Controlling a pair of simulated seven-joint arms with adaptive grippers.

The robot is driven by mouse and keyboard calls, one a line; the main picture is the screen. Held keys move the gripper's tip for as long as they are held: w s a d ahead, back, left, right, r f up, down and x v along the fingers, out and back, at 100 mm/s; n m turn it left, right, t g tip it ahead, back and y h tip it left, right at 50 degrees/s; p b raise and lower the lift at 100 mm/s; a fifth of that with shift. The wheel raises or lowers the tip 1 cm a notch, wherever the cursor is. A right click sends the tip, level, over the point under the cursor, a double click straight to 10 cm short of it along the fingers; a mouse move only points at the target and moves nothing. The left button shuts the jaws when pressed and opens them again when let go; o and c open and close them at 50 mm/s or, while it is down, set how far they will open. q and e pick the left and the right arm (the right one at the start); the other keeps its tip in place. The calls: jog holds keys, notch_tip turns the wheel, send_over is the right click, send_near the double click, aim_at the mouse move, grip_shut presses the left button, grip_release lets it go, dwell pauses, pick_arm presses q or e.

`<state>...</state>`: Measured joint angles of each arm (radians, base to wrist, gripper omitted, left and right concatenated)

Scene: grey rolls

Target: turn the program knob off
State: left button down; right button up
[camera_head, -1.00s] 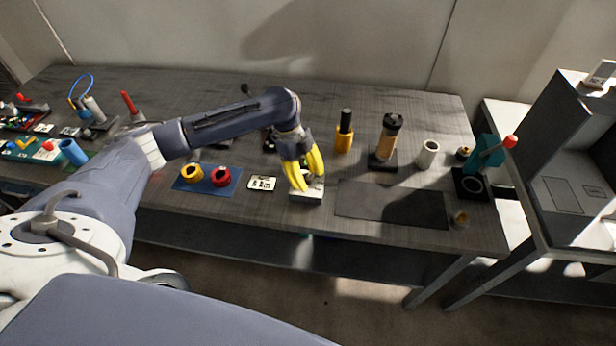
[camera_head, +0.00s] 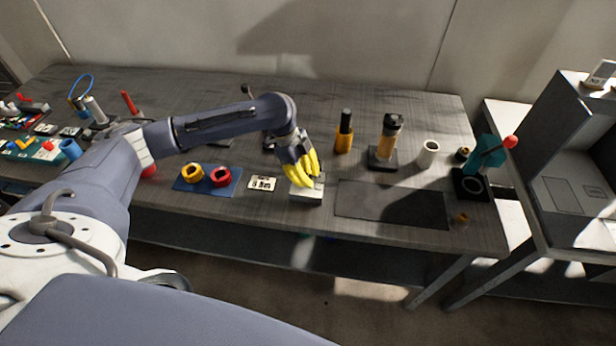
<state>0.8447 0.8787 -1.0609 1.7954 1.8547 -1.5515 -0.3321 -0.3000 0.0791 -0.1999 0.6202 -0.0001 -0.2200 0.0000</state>
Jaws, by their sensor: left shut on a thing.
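A small light grey box (camera_head: 308,194) stands near the front edge of the table, left of the dark mat. My left gripper (camera_head: 303,176), with yellow fingers, points down onto the top of this box. Its fingers are shut on the program knob there; they hide the knob, so its pointer and setting cannot be read. My right gripper is not in view.
Left of the box lie a small label card (camera_head: 262,183) and a blue plate (camera_head: 188,184) with a yellow ring and a red ring. A dark mat (camera_head: 385,205) is bare on the right. Behind it stand a yellow-black cylinder (camera_head: 344,138) and a white cup (camera_head: 428,153).

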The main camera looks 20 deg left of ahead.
pick_arm(q)
jog(key=shift+n, duration=0.4)
jog(key=c, duration=1.1)
grip_release()
jog(key=shift+r, duration=0.1)
jog(key=v, duration=1.1)
jog(key=shift+s+a+r, duration=0.2)
jog(key=shift+r, duration=0.15)
